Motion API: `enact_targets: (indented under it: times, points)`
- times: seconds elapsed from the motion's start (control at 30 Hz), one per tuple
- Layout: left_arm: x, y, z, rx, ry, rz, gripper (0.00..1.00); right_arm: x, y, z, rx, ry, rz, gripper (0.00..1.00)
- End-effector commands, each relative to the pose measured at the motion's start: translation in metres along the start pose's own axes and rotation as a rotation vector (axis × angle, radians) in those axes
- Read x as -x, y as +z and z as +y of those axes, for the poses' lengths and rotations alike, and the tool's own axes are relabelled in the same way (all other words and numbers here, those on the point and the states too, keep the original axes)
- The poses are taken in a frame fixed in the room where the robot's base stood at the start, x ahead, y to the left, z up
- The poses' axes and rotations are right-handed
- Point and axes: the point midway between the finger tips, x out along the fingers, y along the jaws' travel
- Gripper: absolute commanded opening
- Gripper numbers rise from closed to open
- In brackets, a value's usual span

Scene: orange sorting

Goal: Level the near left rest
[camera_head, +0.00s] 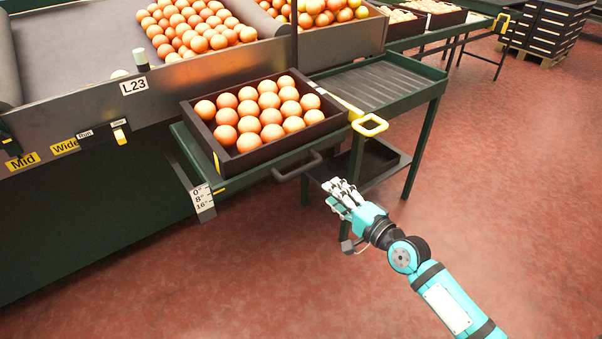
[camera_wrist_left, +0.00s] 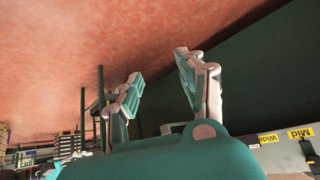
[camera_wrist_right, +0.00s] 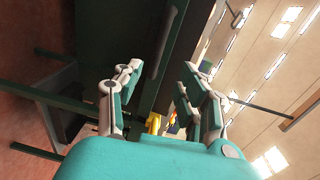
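The near left rest is a green shelf (camera_head: 250,180) on the front of the machine. It carries a dark crate (camera_head: 285,148) full of oranges (camera_head: 268,108). A dark handle (camera_head: 297,167) sticks out from its front edge. A gauge plate (camera_head: 202,197) marked 0", 8", 16" hangs at its left corner. My left gripper (camera_wrist_left: 158,68) is open and empty, outside the head view.
A green roller stand (camera_head: 375,85) with a yellow handle (camera_head: 369,125) stands right of the crate. The red floor (camera_head: 480,190) to the right is clear.

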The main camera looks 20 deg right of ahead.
Motion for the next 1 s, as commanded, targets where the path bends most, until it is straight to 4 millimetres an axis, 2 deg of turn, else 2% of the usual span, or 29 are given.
enact_targets:
  times: [0.03,0.3,0.5,0.7,1.0]
  points:
    - [-0.003,-0.005,0.001,-0.001,0.002,0.030,0.40,-0.013,0.000,-0.001,-0.002,-0.005,0.000,0.40]
    - [-0.007,-0.056,0.007,-0.005,0.016,0.282,0.40,-0.073,0.000,0.001,0.000,-0.002,0.000,0.40]
    - [0.002,-0.095,0.013,-0.007,0.029,0.489,0.40,-0.107,0.001,0.002,0.001,0.000,-0.001,0.40]
    - [0.012,-0.119,0.017,-0.007,0.037,0.626,0.40,-0.125,0.000,0.002,0.001,0.001,0.000,0.40]
    - [0.017,-0.127,0.018,-0.006,0.039,0.671,0.40,-0.131,0.000,0.001,0.002,0.002,0.000,0.40]
